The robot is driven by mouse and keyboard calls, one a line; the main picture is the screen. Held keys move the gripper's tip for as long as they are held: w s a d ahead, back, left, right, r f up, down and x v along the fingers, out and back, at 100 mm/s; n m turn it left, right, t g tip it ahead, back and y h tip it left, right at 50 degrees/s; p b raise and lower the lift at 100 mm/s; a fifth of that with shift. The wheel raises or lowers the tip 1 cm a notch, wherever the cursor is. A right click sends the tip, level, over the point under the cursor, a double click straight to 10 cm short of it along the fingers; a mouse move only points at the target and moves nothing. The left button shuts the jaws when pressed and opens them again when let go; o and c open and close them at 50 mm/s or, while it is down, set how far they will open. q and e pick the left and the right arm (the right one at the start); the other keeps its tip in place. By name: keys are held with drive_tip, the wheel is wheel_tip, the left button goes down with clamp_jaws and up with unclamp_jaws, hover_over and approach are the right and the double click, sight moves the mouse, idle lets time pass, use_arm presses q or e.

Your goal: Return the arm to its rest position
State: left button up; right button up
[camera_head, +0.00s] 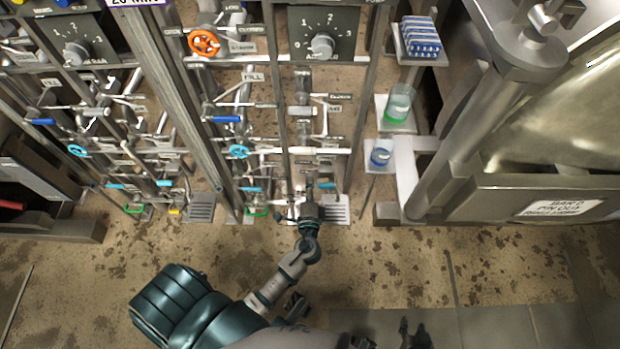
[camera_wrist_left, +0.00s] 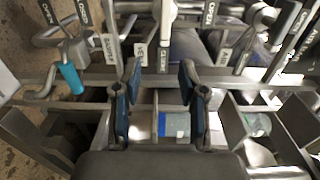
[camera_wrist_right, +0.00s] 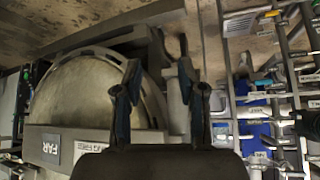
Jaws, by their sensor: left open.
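My left arm reaches forward from the lower left in the head view. Its gripper (camera_head: 311,200) is in front of the pipes and valves of the middle rack, just above a grey grated step. In the left wrist view the two dark blue fingers (camera_wrist_left: 160,85) are apart with nothing between them; a pipe rail and valve labels lie beyond. My right gripper (camera_head: 415,333) is low at the bottom edge of the head view. In the right wrist view its fingers (camera_wrist_right: 160,80) are apart and empty, with a large round metal vessel (camera_wrist_right: 90,95) behind.
An orange handwheel (camera_head: 204,42) and a dial (camera_head: 322,46) are on the rack above. Small shelves hold a green-based cup (camera_head: 398,104), a blue-marked cup (camera_head: 381,154) and a blue striped pack (camera_head: 420,37). A metal vessel frame (camera_head: 470,195) stands right. Floor in front is clear.

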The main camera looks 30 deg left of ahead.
idle(0.4)
use_arm(q)
drive_tip(key=s+d+f+n+g+h+p, duration=0.1)
drive_tip(key=s+f+n+g+h+p, duration=0.2)
drive_tip(key=s+f, duration=0.45)
drive_tip(key=s+f+n+g+h+p, duration=0.2)
drive_tip(key=s+f+g+p, duration=0.15)
drive_tip(key=f, duration=0.75)
drive_tip(key=s+d+f+n+g+h+p, duration=0.1)
drive_tip(key=s+f, duration=0.4)
drive_tip(key=s, duration=0.5)
drive_tip(key=s+d+f+n+g+h+p, duration=0.2)
drive_tip(key=s+f+g, duration=0.3)
drive_tip(key=s, duration=0.5)
drive_tip(key=shift+s+d+n+g+h+p, duration=0.2)
drive_tip(key=shift+d+n+g+h+p, duration=0.1)
drive_tip(key=shift+d+n+g+h, duration=0.5)
use_arm(e)
drive_tip(key=s+d+f+g, duration=0.1)
drive_tip(key=s+f+g, duration=0.1)
drive_tip(key=s+f, duration=0.2)
drive_tip(key=s+d+f+g, duration=0.1)
drive_tip(key=s+f, duration=0.3)
drive_tip(key=f, duration=0.6)
drive_tip(key=s+d+f+g+h, duration=0.1)
drive_tip(key=s+f+g, duration=0.1)
drive_tip(key=s+f, duration=0.2)
wheel_tip(320, 180, down, 3)
drive_tip(key=shift+f+g, duration=0.15)
drive_tip(key=shift+g, duration=0.15)
